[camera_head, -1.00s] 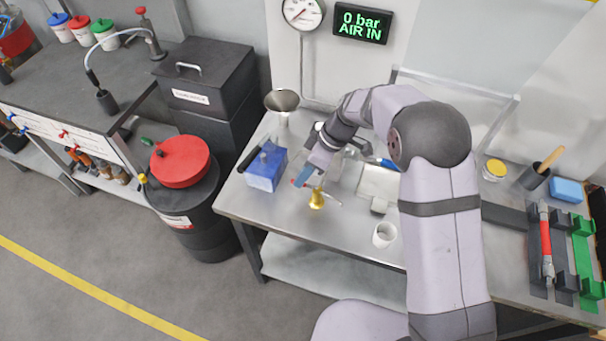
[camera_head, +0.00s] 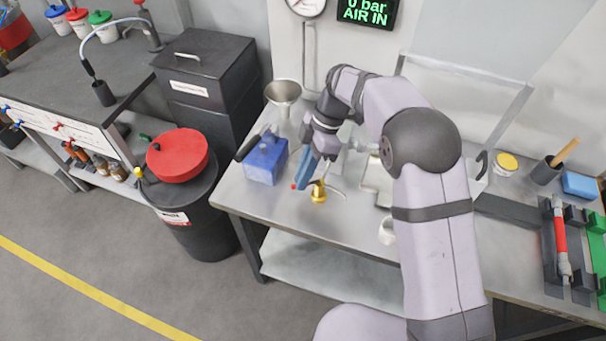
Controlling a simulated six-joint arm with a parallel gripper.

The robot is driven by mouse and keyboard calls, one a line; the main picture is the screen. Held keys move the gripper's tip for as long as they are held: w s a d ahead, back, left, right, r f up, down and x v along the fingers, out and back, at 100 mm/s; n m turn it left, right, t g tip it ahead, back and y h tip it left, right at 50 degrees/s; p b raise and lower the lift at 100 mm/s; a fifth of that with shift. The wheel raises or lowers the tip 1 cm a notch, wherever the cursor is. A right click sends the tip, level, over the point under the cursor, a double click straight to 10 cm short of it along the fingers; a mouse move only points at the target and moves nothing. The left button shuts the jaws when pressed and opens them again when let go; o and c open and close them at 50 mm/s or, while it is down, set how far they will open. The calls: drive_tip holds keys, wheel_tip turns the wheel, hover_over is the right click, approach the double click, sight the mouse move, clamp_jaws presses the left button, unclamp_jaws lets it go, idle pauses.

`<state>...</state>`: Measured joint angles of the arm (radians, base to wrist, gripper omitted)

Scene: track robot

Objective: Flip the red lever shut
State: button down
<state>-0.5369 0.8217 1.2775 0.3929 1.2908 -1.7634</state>
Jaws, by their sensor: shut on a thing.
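The red lever (camera_head: 294,187) shows only as a small red tip at the lower end of my gripper's blue fingers. My gripper (camera_head: 302,182) points down over the bench and is shut on the red lever, with the fingers hiding most of it. A brass fitting (camera_head: 319,193) stands on the bench just right of the fingertips, with a thin silver bar reaching right from it. I cannot tell how the lever joins the fitting or its exact angle.
A blue box (camera_head: 266,162) stands left of my gripper, with a metal funnel (camera_head: 283,91) behind it. A white cup (camera_head: 387,232) is partly hidden by my arm. The display (camera_head: 367,11) reads 0 bar AIR IN. The bench's front left is clear.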

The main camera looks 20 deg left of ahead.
sight(311, 183)
drive_tip(key=shift+s+d+r+n+h+p, duration=0.15)
drive_tip(key=shift+s+d+n+h, duration=0.4)
drive_tip(key=shift+n, duration=1.3)
drive_tip(key=shift+s+d+f+n+h+p, duration=0.15)
drive_tip(key=shift+d+n+h, duration=0.35)
drive_tip(key=shift+n+h, duration=0.9)
drive_tip(key=shift+s+d+r+n+h+p, duration=0.15)
drive_tip(key=shift+s+d+n+h, duration=0.3)
drive_tip(key=shift+n, duration=1.8)
drive_tip(key=shift+d, duration=0.15)
drive_tip(key=c, duration=1.8)
unclamp_jaws()
drive_tip(key=shift+b+v, duration=0.55)
drive_tip(key=shift+v, duration=3.05)
